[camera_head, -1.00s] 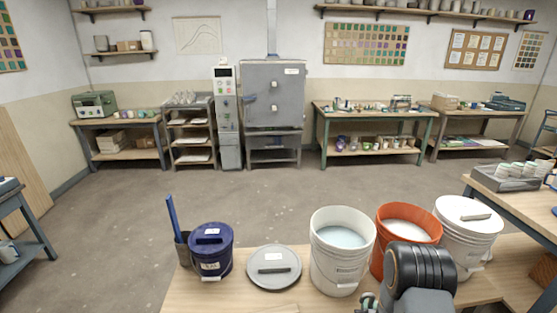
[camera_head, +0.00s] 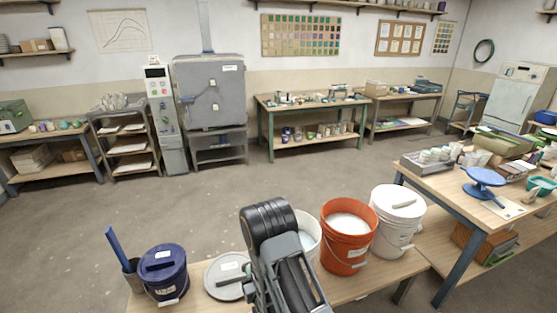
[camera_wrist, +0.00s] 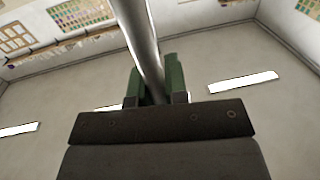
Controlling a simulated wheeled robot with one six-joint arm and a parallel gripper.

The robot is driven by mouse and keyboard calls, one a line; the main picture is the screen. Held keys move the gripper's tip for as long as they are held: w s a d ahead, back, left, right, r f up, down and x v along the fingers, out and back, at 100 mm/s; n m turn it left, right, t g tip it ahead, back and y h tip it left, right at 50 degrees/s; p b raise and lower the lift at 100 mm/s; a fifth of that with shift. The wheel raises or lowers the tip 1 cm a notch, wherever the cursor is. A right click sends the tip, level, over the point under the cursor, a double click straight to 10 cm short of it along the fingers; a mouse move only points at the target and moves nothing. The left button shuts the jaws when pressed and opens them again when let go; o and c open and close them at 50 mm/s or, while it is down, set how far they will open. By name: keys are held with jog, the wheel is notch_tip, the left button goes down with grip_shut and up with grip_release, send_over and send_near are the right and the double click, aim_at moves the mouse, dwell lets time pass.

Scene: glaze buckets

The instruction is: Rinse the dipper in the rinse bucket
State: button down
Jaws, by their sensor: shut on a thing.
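My gripper (camera_wrist: 158,88) shows in the wrist view, its green fingers shut on a grey metal rod, which looks like the dipper's handle (camera_wrist: 138,35). The rod runs up out of the picture, and the dipper's cup is not seen. In the head view my arm hides the gripper and dipper. An open white bucket (camera_head: 309,229) is mostly behind my arm. An open orange bucket (camera_head: 346,246) with whitish liquid stands just right of it. I cannot tell by any label which one is the rinse bucket.
A lidded white bucket (camera_head: 398,222) stands right of the orange one. A grey lid (camera_head: 222,288), a lidded blue bucket (camera_head: 163,273) and a blue-handled tool in a holder (camera_head: 116,252) are on the left. A worktable (camera_head: 440,186) stands at right.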

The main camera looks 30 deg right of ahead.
jog(key=w+d+r, duration=0.3)
jog(key=d+r, duration=0.7)
jog(key=r, duration=0.4)
jog(key=w+d+r, duration=0.4)
jog(key=d+r, duration=0.7)
jog(key=r, duration=0.4)
jog(key=shift+r+b, duration=0.3)
